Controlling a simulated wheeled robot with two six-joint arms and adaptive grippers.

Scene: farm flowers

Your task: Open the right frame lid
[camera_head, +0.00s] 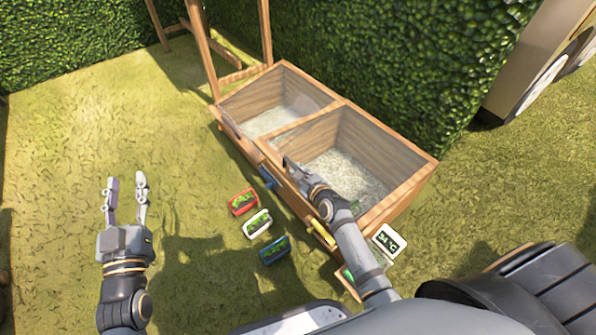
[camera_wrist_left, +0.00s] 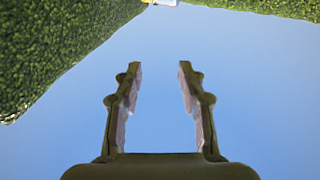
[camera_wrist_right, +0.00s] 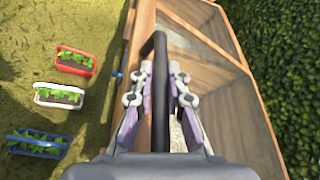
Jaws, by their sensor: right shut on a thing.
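The wooden frame box (camera_head: 303,122) has a left and a right compartment. The right compartment (camera_head: 385,160) shows pale litter or soil inside; a clear lid panel over it is hard to make out, so its angle cannot be told. My right gripper (camera_head: 290,165) is at the front edge of the right compartment. In the right wrist view its fingers (camera_wrist_right: 160,80) are closed around a dark upright handle (camera_wrist_right: 160,48), beside the wooden edge (camera_wrist_right: 137,60). My left gripper (camera_head: 127,190) is open and empty over the grass; it also shows against the sky in the left wrist view (camera_wrist_left: 157,75).
Red (camera_head: 243,201), white (camera_head: 257,223) and blue (camera_head: 274,249) planters with green plants stand on the grass before the box. A display (camera_head: 388,242) stands at its right end. Wooden posts (camera_head: 200,50) rise at its left end. A hedge (camera_head: 380,60) is close behind.

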